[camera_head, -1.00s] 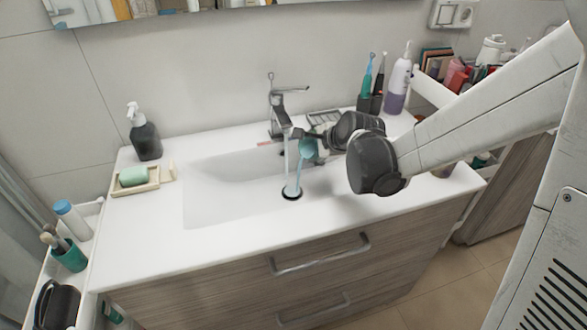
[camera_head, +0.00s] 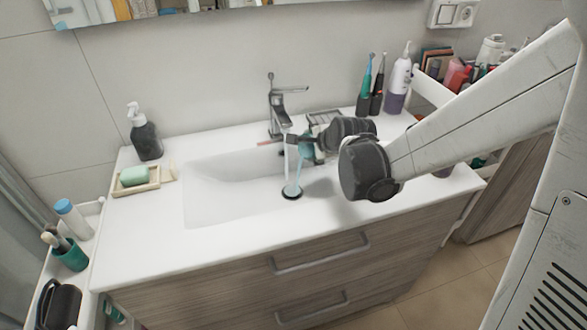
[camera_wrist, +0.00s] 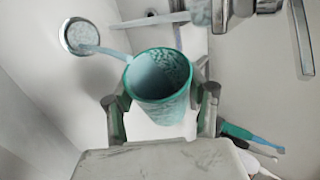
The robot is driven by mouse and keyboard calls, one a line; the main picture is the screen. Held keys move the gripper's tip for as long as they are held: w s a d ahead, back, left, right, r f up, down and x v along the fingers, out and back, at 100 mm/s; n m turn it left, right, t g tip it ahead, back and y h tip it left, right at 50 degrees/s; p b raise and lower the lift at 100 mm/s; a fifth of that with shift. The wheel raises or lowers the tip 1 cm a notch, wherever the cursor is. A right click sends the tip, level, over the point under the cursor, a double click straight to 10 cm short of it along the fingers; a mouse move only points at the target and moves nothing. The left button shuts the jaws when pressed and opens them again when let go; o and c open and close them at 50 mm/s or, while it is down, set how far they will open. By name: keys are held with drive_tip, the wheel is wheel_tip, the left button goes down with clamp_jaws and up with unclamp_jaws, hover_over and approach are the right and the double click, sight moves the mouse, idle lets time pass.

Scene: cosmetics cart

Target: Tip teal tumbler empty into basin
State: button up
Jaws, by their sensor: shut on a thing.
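The teal tumbler (camera_wrist: 160,85) is held between the two fingers of my gripper (camera_wrist: 162,105) in the wrist view, its mouth facing the camera. A pale bluish streak runs from its rim toward the drain (camera_wrist: 78,36). In the head view, the tumbler (camera_head: 305,148) is partly hidden by my gripper (camera_head: 300,140) and hangs over the right part of the white basin (camera_head: 215,190). A bluish stream falls below it to the drain (camera_head: 291,190). I cannot tell how much liquid is left inside.
The chrome tap (camera_head: 280,105) stands behind the basin, close to the tumbler, with a stream at its spout. A soap dish (camera_head: 135,187) and dark pump bottle (camera_head: 146,138) are at left. Toothbrushes (camera_head: 372,85) and a lotion bottle (camera_head: 398,82) stand back right.

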drive_tip(key=shift+s+a+r+n+t+h+b, duration=0.15)
drive_tip(key=shift+s+a+t+h+b, duration=0.1)
drive_tip(key=shift+a, duration=0.15)
drive_tip(key=shift+s+a+r+n+t+h+b, duration=0.15)
drive_tip(key=shift+s+a, duration=0.1)
drive_tip(key=shift+a, duration=0.15)
idle(0.4)
drive_tip(key=shift+n+t+h, duration=0.4)
drive_tip(key=shift+h, duration=0.1)
drive_tip(key=shift+s+a+r+p, duration=0.1)
drive_tip(key=shift+r+p, duration=0.9)
drive_tip(key=shift+r, duration=0.65)
drive_tip(key=shift+a+r+p, duration=0.1)
drive_tip(key=shift+r+p, duration=0.85)
drive_tip(key=shift+r, duration=0.7)
drive_tip(key=shift+f+b, duration=0.35)
drive_tip(key=shift+b, duration=0.1)
drive_tip(key=shift+f, duration=0.1)
drive_tip(key=shift+a, duration=0.1)
